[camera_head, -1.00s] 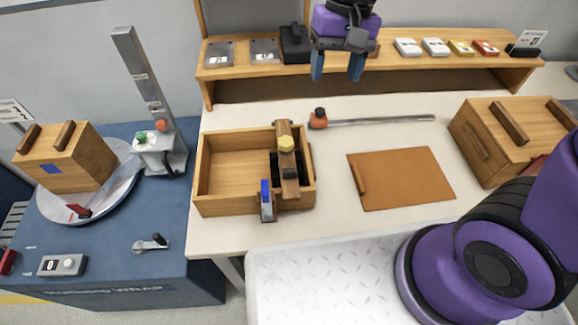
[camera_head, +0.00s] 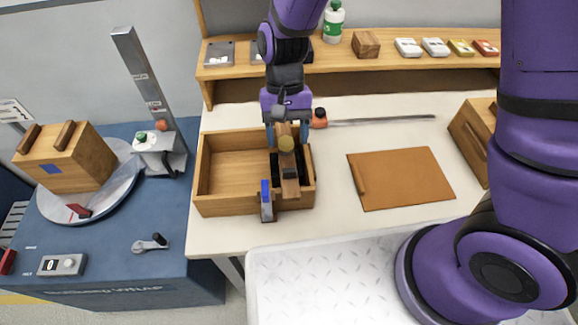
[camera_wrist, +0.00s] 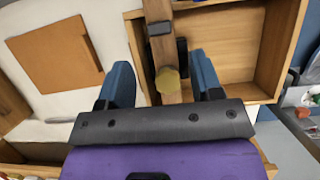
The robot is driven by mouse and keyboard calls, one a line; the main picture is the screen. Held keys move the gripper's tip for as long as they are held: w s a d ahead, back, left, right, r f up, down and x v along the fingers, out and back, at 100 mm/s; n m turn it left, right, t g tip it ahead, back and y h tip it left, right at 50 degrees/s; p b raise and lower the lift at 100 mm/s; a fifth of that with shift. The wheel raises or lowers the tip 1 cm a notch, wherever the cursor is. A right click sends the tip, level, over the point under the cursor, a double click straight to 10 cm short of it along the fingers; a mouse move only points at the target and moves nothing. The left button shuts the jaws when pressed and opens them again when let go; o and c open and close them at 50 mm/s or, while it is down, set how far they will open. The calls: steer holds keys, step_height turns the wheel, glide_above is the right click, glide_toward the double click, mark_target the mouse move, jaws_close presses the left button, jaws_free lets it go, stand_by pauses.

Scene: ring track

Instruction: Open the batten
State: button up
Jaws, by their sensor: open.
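The batten (camera_head: 290,188) is a wooden bar lying across the right part of an open wooden box (camera_head: 232,197). A blue-tipped latch-like piece (camera_head: 266,198) stands at the box's front wall, beside the batten. My gripper (camera_head: 287,135) is over the batten's far end, pointing down, with its blue fingers apart. In the wrist view the batten (camera_wrist: 158,12) and knob (camera_wrist: 168,82) show between the open fingers (camera_wrist: 161,80). I cannot tell whether the fingers touch the batten.
A rod with an orange-and-black end (camera_head: 375,121) lies right of the box. A brown board (camera_head: 408,178) lies on the table, with a lidded wooden box (camera_head: 470,142) farther right. A shelf (camera_head: 390,67) with small items runs behind. A turntable (camera_head: 110,200) stands left.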

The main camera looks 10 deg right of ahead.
mark_target(289, 168)
steer(key=x, duration=0.8)
steer(key=shift+s+f, duration=0.1)
steer(key=shift+f, duration=0.05)
steer(key=shift+c, duration=0.2)
jaws_close()
